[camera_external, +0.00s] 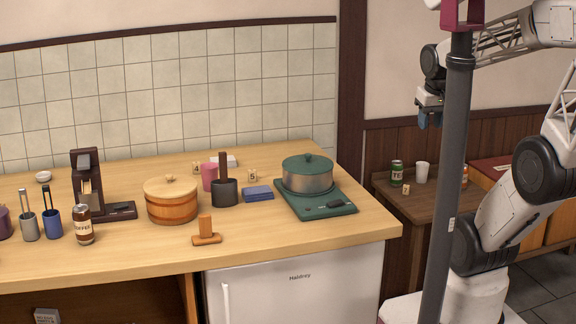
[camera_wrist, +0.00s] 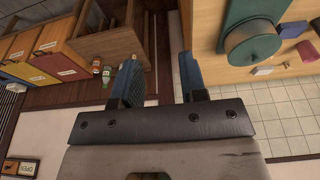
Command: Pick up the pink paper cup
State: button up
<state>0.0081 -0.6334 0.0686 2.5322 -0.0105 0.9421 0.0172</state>
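The pink paper cup (camera_external: 208,176) stands on the wooden counter, behind and left of a dark cup-shaped holder (camera_external: 225,192) that partly hides it. A small pink shape at the right edge of the wrist view, likely this cup (camera_wrist: 307,50), is cut off by the frame. My gripper (camera_external: 428,118) is high in the air at the right, far from the cup, beyond the counter's right end. In the wrist view its two blue fingers (camera_wrist: 160,83) are spread apart with nothing between them.
A dark post (camera_external: 455,140) rises before my arm.

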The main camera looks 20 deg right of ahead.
jog(key=o, duration=0.9)
jog(key=shift+o, duration=0.2)
jog(key=w+a+f+m+g+y, duration=0.2)
jog(key=w+a+m+y, duration=0.2)
jog(key=w+a, duration=0.75)
jog(key=w+a+f+m+g+y, duration=0.15)
jog(key=w+a+m+y, duration=0.25)
jog(key=w+a, duration=0.7)
jog(key=w+a+f+m+y, duration=0.2)
jog(key=w+a+f, duration=0.3)
jog(key=a, duration=0.3)
jog(key=w+a+f+m+y, duration=0.2)
jog(key=w+a+f+m, duration=0.2)
jog(key=a, duration=0.4)
jog(key=w+a+f+m+t+y, duration=0.1)
jog(key=w+a+f+m, duration=0.3)
jog(key=a, duration=0.3)
jog(key=shift+w+a+f+y, duration=0.4)
jog(key=shift+w+f, duration=0.4)
jog(key=shift+f, duration=0.05)
